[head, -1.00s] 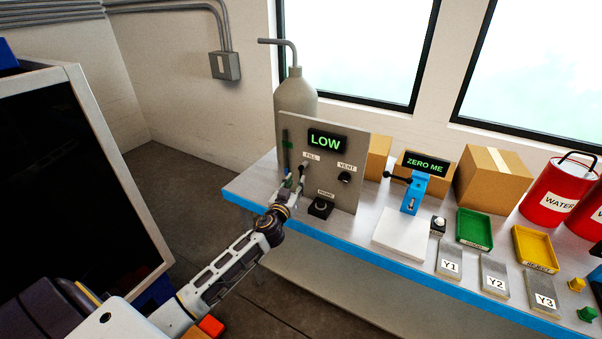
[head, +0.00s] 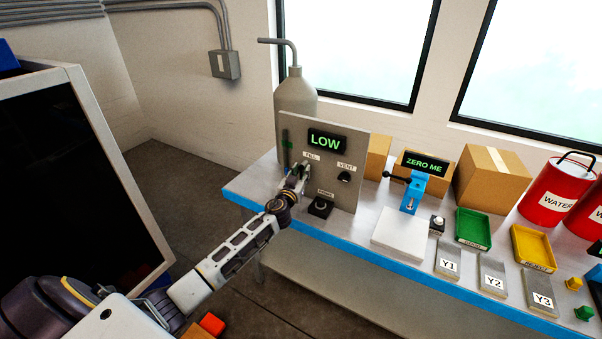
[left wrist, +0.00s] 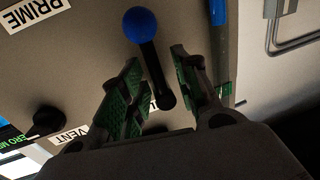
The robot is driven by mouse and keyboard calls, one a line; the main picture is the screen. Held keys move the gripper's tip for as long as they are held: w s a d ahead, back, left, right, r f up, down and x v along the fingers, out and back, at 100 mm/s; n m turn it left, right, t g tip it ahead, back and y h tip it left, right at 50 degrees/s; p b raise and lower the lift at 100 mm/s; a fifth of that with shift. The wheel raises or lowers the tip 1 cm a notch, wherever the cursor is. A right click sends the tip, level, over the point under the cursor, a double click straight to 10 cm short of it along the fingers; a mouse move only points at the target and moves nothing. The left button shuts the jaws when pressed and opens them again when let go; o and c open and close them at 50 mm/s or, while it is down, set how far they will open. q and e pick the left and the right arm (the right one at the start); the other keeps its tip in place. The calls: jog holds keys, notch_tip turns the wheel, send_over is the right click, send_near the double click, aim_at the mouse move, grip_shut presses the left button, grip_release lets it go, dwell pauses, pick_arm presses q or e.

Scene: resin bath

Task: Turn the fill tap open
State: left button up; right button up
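The fill tap shows in the left wrist view as a black lever with a blue ball end (left wrist: 140,25), mounted on the grey panel (head: 358,140). In the head view the tap is mostly hidden behind my left gripper (head: 300,176), below the FILL label (head: 311,156). In the left wrist view my left gripper (left wrist: 158,75) is open, its green-padded fingers on either side of the lever. Gaps show beside the lever, and the ball sticks out beyond the fingers. The panel's display (head: 325,141) reads LOW. My right gripper is not in view.
The VENT knob (head: 344,177) is right of the tap, and the PRIME button (head: 320,207) is below. A grey cylinder (head: 295,95) stands behind the panel. A blue stand (head: 416,190), white slab (head: 399,232) and trays (head: 473,229) are farther right on the bench.

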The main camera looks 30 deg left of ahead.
pick_arm(q)
jog(key=shift+w, duration=0.15)
grip_shut()
dwell(0.4)
